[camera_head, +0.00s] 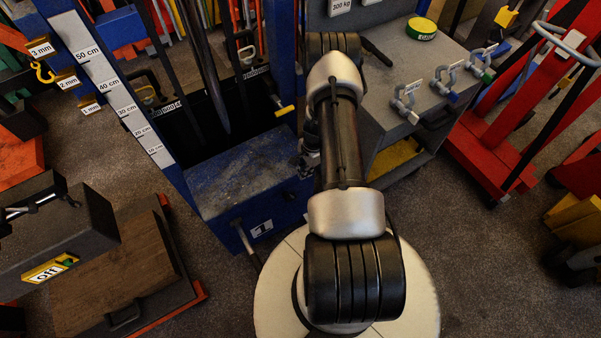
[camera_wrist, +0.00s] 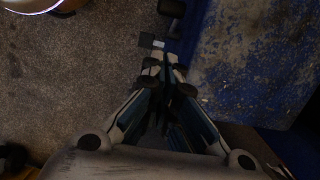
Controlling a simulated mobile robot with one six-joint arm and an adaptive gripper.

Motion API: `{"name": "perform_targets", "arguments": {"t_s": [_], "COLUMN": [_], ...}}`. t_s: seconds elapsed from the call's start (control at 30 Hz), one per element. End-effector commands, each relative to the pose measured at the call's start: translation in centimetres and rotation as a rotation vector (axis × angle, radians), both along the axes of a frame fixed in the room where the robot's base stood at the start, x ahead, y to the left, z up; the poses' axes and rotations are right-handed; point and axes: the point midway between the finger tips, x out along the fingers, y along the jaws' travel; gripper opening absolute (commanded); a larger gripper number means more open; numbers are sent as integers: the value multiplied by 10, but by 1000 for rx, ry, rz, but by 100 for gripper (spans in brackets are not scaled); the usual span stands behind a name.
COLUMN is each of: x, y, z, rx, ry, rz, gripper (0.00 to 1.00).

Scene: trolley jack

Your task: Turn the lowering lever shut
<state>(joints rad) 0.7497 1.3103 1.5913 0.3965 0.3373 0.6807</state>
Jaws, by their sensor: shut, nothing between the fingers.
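The blue jack body (camera_head: 250,175), with a worn flat top, stands left of my arm in the head view. Its worn blue surface (camera_wrist: 255,60) fills the right of the wrist view. A short grey lever (camera_head: 240,232) sticks out low on its front by a "1" label. A yellow-tipped lever (camera_head: 284,111) is behind the top. I cannot tell which is the lowering lever. My gripper (camera_wrist: 163,66) is shut and empty, beside the blue edge. Small black pieces (camera_wrist: 150,41) lie just beyond its fingertips; I cannot tell whether they touch. My arm hides most of the gripper in the head view.
A blue upright (camera_head: 110,80) with a centimetre scale stands at the left. A grey cart (camera_head: 430,65) with shackles is at the right, beside a red frame (camera_head: 490,150). A dark block marked "off" (camera_head: 60,235) is at the lower left.

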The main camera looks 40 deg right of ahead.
Motion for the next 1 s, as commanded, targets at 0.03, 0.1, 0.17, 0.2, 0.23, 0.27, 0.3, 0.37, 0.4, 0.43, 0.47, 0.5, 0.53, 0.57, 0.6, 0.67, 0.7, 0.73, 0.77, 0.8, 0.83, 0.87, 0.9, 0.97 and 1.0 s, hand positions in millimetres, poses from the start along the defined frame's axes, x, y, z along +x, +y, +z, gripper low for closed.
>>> {"name": "perform_targets", "arguments": {"t_s": [0.03,0.1,0.17,0.2,0.23,0.27,0.3,0.37,0.4,0.43,0.47,0.5,0.53,0.57,0.6,0.67,0.7,0.73,0.77,0.8,0.83,0.87,0.9,0.97,1.0], "x": [0,0,1,1,1,2,2,4,5,6,7,8,8,9,9,9,10,10,10,10,10,10,10,10,10], "y": [3,5,7,8,9,9,10,17,23,26,29,32,34,36,38,40,41,41,42,42,42,42,42,42,42], "z": [-15,-31,-44,-53,-59,-65,-73,-79,-82,-84,-86,-89,-90,-92,-93,-94,-95,-95,-95,-95,-95,-95,-95,-95,-95], "rx": [2,2,1,0,0,0,-1,0,0,0,-1,-1,-1,-1,-1,-1,-1,-1,-1,-2,-2,-2,-2,-2,-2], "ry": [2,3,1,2,1,1,1,1,1,1,0,0,0,0,0,0,0,0,0,0,0,0,0,0,0], "rz": [2,4,2,2,3,3,4,7,7,7,5,6,6,6,6,6,5,5,5,4,4,4,4,5,5], "gripper": [0,0,0,0,0,0,0,0,0,0,0,0,0,0,0,0,0,0,0,0,0,0,0,0,0]}}
